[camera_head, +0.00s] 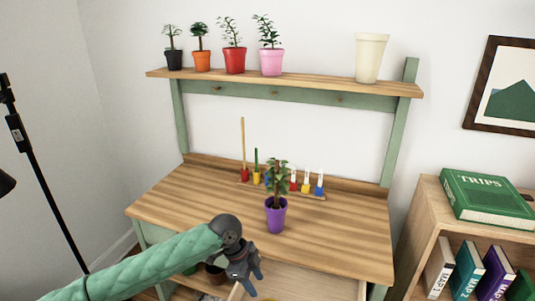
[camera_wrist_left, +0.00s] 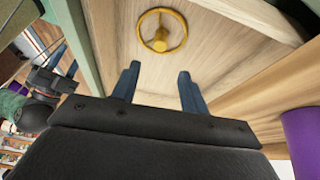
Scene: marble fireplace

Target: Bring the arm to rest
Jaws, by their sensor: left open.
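My left arm, in a quilted green sleeve, reaches in from the lower left of the head view. Its gripper (camera_head: 247,278) hangs over the front edge of the bench, left of and nearer than a purple pot with a leafy plant (camera_head: 276,213). In the left wrist view the two blue fingers (camera_wrist_left: 157,84) stand apart with nothing between them. Beyond the fingertips a yellow ring-shaped thing (camera_wrist_left: 161,32) lies on a pale wooden surface. The purple pot also shows in the left wrist view (camera_wrist_left: 303,140).
The wooden bench top (camera_head: 340,232) is mostly clear. Small coloured holders (camera_head: 306,186) stand at its back. A shelf (camera_head: 310,84) above bears several potted plants and an empty cream pot (camera_head: 370,58). A bookcase (camera_head: 425,225) stands right, a black lamp stand (camera_head: 45,180) left.

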